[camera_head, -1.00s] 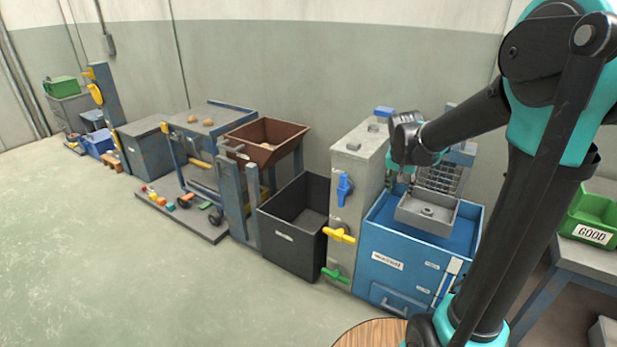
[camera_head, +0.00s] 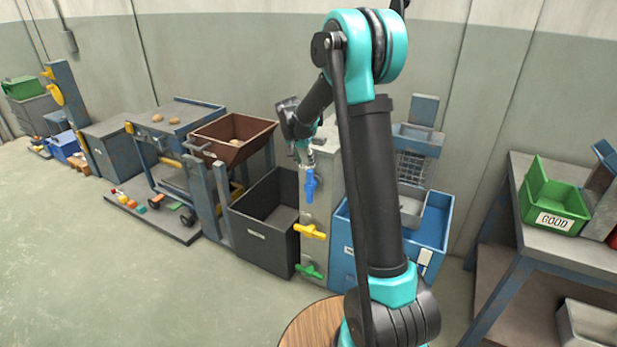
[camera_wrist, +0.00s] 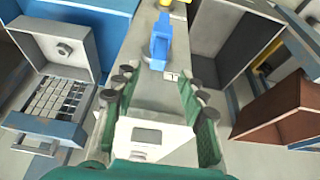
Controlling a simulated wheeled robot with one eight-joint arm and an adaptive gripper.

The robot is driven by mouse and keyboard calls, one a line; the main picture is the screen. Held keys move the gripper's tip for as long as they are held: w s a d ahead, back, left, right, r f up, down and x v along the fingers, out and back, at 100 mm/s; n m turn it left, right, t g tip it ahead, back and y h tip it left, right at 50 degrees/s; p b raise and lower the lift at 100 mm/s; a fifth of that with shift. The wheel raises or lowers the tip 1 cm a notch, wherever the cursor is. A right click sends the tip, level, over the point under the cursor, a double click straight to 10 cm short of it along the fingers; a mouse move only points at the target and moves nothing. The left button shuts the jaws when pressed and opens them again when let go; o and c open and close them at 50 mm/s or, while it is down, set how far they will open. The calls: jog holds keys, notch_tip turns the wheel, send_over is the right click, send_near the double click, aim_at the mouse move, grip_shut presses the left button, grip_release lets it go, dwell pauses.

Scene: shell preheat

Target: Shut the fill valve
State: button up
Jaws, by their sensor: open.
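A grey valve column (camera_head: 322,200) carries three handles on its front. The upper blue handle (camera_head: 310,186) stands upright. The yellow handle (camera_head: 309,231) below it and the green handle (camera_head: 309,271) lowest down lie roughly level. I cannot read which one is the fill valve. My gripper (camera_head: 303,156) is above the blue handle, near the column's top. In the wrist view my gripper (camera_wrist: 162,85) is open and empty, with the blue handle (camera_wrist: 160,44) ahead of its fingertips, apart from them. A sliver of the yellow handle (camera_wrist: 176,3) shows at the top edge.
A dark open bin (camera_head: 262,245) stands left of the column, with a brown hopper (camera_head: 233,153) beyond it. A blue tank (camera_head: 342,268) with a hanging wire basket (camera_head: 412,165) stands right, partly behind my arm. A green GOOD bin (camera_head: 553,205) sits on the right bench.

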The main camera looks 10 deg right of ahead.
aim_at(309, 171)
jog(key=x, duration=1)
jog(key=shift+f, duration=0.15)
jog(key=shift+c, duration=0.3)
grip_shut()
